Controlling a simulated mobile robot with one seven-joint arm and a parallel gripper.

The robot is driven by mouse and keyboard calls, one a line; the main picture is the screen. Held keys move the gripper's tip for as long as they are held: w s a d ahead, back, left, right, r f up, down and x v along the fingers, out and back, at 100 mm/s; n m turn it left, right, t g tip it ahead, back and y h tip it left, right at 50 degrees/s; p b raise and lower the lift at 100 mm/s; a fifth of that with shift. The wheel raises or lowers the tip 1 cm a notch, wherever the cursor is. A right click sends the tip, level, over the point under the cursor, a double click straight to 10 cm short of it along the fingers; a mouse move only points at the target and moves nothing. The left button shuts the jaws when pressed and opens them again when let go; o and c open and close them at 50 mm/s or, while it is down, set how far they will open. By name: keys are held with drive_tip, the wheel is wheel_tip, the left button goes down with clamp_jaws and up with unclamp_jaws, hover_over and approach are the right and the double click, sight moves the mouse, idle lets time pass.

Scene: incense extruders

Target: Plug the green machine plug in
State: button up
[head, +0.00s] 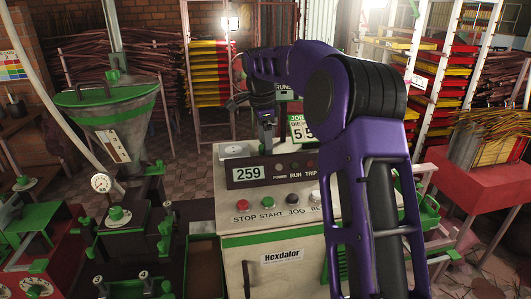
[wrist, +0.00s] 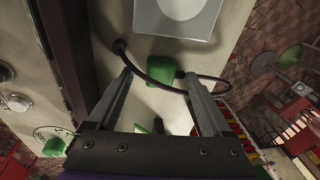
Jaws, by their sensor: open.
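In the wrist view a green block, which looks like the machine plug (wrist: 165,98), lies on the pale machine top between my open fingers. A black cable (wrist: 150,68) curves from a dark hole past it and loops out to the right. My gripper (wrist: 159,76) is open, with one finger on each side of the plug; I cannot tell whether either touches it. A pale plate with a round grey face (wrist: 178,14), perhaps the socket, lies beyond the fingertips. In the head view my gripper (head: 266,140) points down behind the panel, and the plug is hidden.
The cream Hexdalor machine (head: 285,240) has a 259 display (head: 248,174) and a row of buttons. A green-lidded hopper (head: 113,115) stands at left. A red table (head: 480,188) with bundled sticks is at right. Racks fill the back.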

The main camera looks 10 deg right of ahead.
drive_tip(key=shift+f, duration=0.45)
drive_tip(key=shift+c, duration=0.3)
clamp_jaws()
wheel_tip(320, 180, up, 10)
drive_tip(key=p, duration=0.2)
drive_tip(key=shift+s, duration=0.1)
idle(0.4)
